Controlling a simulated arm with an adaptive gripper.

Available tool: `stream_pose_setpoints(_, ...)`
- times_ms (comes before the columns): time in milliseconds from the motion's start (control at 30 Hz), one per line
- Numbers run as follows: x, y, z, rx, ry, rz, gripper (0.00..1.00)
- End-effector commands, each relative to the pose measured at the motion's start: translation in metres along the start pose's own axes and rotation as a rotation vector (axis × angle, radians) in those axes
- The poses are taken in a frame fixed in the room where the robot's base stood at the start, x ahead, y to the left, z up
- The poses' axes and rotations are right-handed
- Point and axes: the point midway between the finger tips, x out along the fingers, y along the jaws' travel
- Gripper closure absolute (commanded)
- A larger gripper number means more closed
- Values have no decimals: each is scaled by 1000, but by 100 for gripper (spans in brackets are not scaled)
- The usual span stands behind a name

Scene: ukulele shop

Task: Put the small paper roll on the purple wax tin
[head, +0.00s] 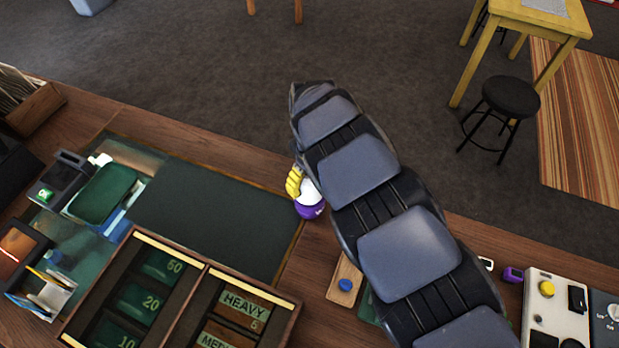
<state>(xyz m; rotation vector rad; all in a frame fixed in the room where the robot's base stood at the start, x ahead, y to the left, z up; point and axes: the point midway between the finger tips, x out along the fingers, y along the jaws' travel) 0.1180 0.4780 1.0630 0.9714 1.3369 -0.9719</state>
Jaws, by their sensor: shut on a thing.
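The purple wax tin (309,211) stands on the wooden counter, by the right edge of the dark green mat. A white rounded shape (310,194), which looks like the small paper roll, shows directly above the purple side; whether it touches the tin I cannot tell. My gripper (295,182) shows only as a yellow ridged part at the left of the white shape. It is shut on the roll, but my dark arm with grey-blue pads hides most of the grip and the right side of the tin.
The dark green mat (215,216) left of the tin is clear. A wooden tray with labelled compartments (289,310) is in front. A wooden block with a blue knob (335,290) lies close to my arm. A white device (540,318) is at right. The counter's far edge runs just behind the tin.

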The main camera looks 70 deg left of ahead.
Motion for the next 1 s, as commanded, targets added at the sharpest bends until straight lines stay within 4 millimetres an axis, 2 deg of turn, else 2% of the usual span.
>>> stream_pose_setpoints(167,2,0,0,1,0,-1,65)
stream_pose_setpoints(200,2,0,0,1,0,-1,23)
stream_pose_setpoints(267,2,0,0,1,0,0,0)
stream_pose_setpoints(533,2,0,0,1,0,-1,0)
stream_pose_setpoints(667,-6,1,0,1,0,1,0)
stream_pose_setpoints(767,-21,1,0,3,2,2,0)
stream_pose_setpoints(1000,-74,1,-1,2,6,3,0)
